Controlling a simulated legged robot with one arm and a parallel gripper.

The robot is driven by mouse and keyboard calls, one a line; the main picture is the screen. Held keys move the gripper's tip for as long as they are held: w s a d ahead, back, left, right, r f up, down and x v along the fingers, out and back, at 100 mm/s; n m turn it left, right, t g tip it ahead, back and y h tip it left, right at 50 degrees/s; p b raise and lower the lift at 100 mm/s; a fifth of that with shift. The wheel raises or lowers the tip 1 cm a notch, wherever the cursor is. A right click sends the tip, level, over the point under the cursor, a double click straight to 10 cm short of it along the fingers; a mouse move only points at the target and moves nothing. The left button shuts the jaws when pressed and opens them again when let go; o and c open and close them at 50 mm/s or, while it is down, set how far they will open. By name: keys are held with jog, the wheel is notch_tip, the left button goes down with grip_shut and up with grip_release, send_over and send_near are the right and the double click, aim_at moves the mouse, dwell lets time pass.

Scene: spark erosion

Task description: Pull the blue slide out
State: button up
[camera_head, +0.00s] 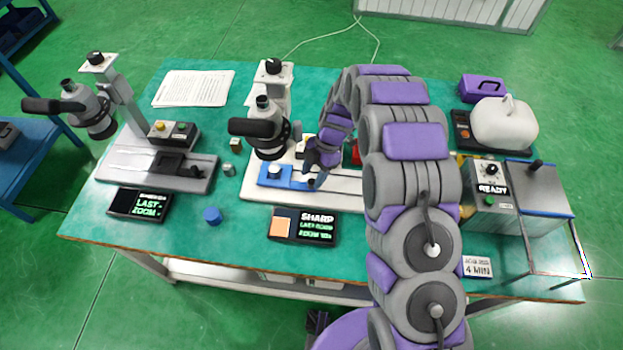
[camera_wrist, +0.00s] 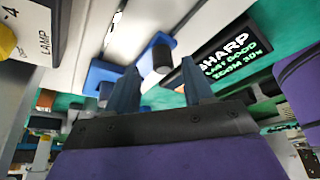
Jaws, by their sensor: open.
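The blue slide (camera_head: 296,184) lies across the white base of the middle microscope, under its black and grey head (camera_head: 266,128). It has a white round part on its left half and a small dark knob at its right end. My gripper (camera_head: 315,172) comes down at that right end and hides part of it. In the wrist view my gripper (camera_wrist: 160,68) is open, with the dark knob (camera_wrist: 162,57) between or just beyond the fingertips and blue slide parts (camera_wrist: 99,73) behind. I cannot tell whether the fingers touch the knob.
A display reading SHARP (camera_head: 317,227) stands in front of the base. A second microscope (camera_head: 90,112) stands left, with a blue cap (camera_head: 212,216) on the table. A READY box (camera_head: 490,196) and metal tank (camera_head: 540,195) are right. My arm covers the table's middle right.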

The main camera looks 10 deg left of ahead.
jog(key=shift+x, duration=0.75)
jog(key=shift+d+f, duration=0.15)
jog(key=shift+d, duration=0.1)
jog(key=shift+s, duration=0.1)
jog(key=shift+a, duration=0.2)
jog(key=c, duration=0.4)
jog(key=shift+d, duration=0.1)
grip_shut()
